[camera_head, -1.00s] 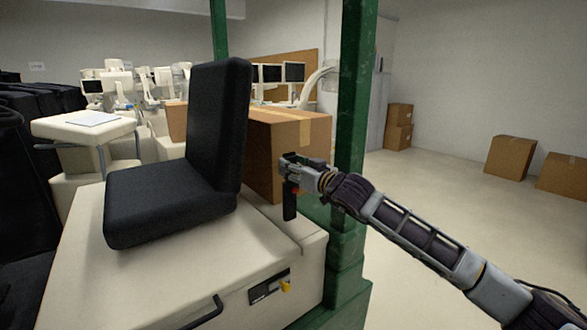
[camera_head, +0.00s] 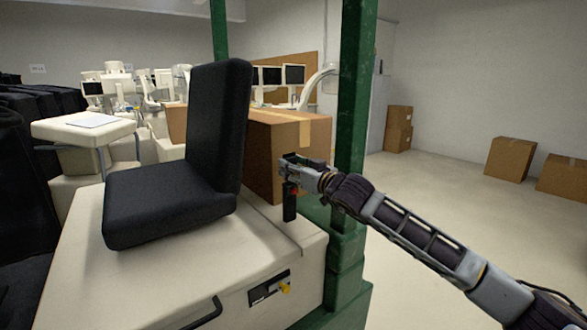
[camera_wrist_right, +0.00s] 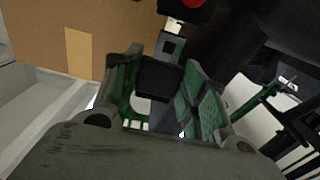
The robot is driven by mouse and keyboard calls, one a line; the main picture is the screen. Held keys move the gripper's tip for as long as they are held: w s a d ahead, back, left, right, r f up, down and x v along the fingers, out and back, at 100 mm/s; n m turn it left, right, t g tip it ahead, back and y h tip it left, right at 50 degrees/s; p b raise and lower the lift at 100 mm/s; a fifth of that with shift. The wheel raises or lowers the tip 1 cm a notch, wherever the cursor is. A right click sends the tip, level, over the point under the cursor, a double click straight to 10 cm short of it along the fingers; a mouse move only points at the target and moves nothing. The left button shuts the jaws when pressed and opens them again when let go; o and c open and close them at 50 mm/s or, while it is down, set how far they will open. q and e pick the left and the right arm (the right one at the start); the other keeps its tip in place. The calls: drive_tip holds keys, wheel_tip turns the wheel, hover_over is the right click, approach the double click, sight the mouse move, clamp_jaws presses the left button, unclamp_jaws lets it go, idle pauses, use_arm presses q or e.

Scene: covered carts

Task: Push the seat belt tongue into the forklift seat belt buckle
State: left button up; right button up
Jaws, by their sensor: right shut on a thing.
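The black seat belt buckle (camera_head: 290,207) stands upright beside the black forklift seat (camera_head: 170,200). Its red button (camera_head: 294,190) is at the top, and that red part also shows at the top edge of the right wrist view (camera_wrist_right: 199,8). My right gripper (camera_head: 285,163) is just above the buckle. In the right wrist view its green-padded fingers (camera_wrist_right: 164,90) are shut on the black grip of the seat belt tongue (camera_wrist_right: 160,78). The tongue's grey metal plate, with a dark slot, points toward the buckle. I cannot tell whether its tip touches the buckle. My left gripper is not in view.
A green post (camera_head: 354,100) rises close behind my right arm. A cardboard box (camera_head: 264,150) stands behind the gripper. The cream forklift body (camera_head: 140,270) lies below the seat, with a yellow knob (camera_head: 286,288) on its side. Open floor lies to the right.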

sight(294, 188)
drive_tip(key=shift+b, duration=0.4)
idle(0.4)
drive_tip(key=shift+f+b, duration=2.15)
drive_tip(key=shift+b, duration=0.1)
idle(1.0)
drive_tip(key=shift+r, duration=0.25)
drive_tip(key=shift+r, duration=0.85)
drive_tip(key=shift+w+r+p, duration=0.1)
drive_tip(key=shift+r+p, duration=0.2)
drive_tip(key=shift+r, duration=0.05)
drive_tip(key=shift+c, duration=0.9)
drive_tip(key=shift+r, duration=0.2)
drive_tip(key=shift+r, duration=0.15)
